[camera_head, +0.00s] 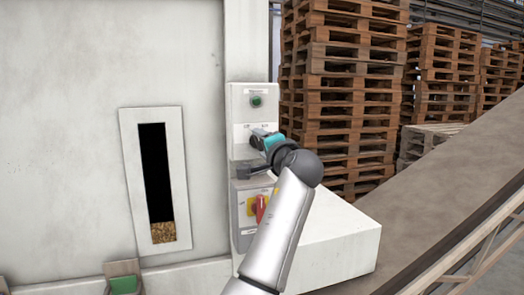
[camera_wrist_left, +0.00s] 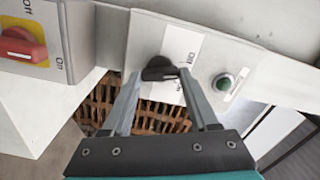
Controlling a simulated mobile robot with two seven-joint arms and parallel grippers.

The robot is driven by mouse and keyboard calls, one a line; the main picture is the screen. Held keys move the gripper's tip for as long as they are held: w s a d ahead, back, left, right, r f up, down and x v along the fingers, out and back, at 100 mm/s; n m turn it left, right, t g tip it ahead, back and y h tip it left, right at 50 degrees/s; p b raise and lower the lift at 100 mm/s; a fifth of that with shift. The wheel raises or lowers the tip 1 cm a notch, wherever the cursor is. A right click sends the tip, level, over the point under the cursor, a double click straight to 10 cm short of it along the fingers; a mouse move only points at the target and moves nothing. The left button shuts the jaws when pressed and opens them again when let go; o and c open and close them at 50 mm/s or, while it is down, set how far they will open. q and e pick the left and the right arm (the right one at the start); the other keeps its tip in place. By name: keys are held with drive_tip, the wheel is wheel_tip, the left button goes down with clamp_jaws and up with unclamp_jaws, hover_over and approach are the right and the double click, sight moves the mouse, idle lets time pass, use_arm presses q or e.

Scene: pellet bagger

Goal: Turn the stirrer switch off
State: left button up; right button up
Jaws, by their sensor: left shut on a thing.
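The stirrer switch is a black rotary knob (camera_wrist_left: 158,68) on a white label plate with "Off" and "On" lettering, on the pale control box (camera_head: 238,97). In the left wrist view my left gripper (camera_wrist_left: 160,76) has one finger on each side of the knob and is shut on it. The knob's pointer end lies toward the lettering; I cannot tell its exact setting. In the head view my left gripper (camera_head: 262,138) is at the middle of the box front, and it hides the knob. My right gripper is not in view.
A green button (camera_head: 256,101) sits above the knob, and a red switch on a yellow plate (camera_head: 260,207) below it. A white ledge (camera_head: 340,243) juts out beside the box. A sloping conveyor (camera_head: 440,190) and pallet stacks (camera_head: 340,80) are on the right. A window (camera_head: 163,232) shows pellets.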

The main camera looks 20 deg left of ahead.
use_arm(q)
drive_tip(key=shift+n+b, duration=0.45)
drive_tip(key=shift+n, duration=0.65)
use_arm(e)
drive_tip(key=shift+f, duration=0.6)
use_arm(q)
drive_tip(key=o, duration=1.4)
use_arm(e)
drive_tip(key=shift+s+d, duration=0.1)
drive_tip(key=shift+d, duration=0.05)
